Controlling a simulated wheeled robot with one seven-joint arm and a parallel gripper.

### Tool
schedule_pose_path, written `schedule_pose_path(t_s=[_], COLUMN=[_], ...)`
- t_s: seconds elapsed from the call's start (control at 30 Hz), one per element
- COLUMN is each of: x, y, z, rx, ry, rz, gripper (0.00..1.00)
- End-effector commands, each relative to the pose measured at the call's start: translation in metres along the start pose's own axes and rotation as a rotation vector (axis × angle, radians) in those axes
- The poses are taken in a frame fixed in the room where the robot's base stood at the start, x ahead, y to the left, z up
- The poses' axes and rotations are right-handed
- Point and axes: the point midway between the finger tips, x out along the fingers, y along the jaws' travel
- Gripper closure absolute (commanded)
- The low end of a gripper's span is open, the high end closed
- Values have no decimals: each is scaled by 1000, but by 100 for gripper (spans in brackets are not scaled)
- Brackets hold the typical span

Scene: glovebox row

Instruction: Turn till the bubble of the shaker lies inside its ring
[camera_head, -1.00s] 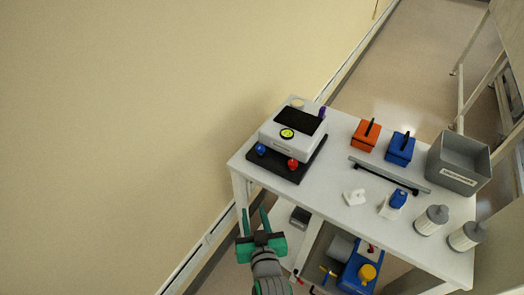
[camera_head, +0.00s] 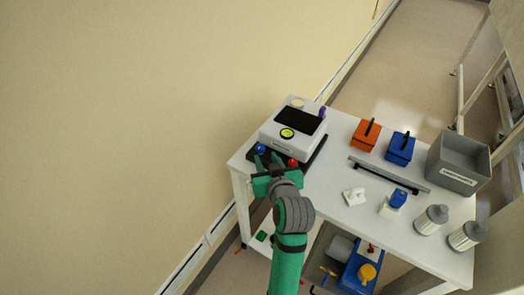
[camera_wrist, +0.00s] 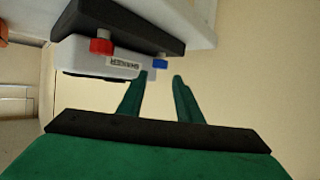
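The shaker (camera_head: 292,126) is a white box with a dark top panel on a black base, at the left end of the white table. Its round yellow-green bubble level (camera_head: 287,133) is on its top near the front; where the bubble lies is too small to tell. A blue knob (camera_head: 260,149) and a red knob (camera_head: 292,163) are at its front corners. In the wrist view the red knob (camera_wrist: 101,46) and blue knob (camera_wrist: 159,63) also show. My gripper (camera_head: 267,160) is open in front of the shaker.
An orange box (camera_head: 366,135), a blue box (camera_head: 400,148), a grey bin (camera_head: 459,162), a grey bar (camera_head: 388,174) and two white cylinders stand right of the shaker. A blue device (camera_head: 362,270) is on the lower shelf. A wall is close on the left.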

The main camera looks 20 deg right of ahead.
Motion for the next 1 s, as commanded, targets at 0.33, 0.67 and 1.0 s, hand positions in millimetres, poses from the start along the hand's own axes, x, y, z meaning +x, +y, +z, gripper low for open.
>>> schedule_pose_path(t_s=[0.33,0.67,1.0], x=[56,71,71], y=[1,0,0], z=[0,0,0], rx=[0,0,0], ry=[0,1,1], rz=[1,0,0], gripper=[68,68,98])
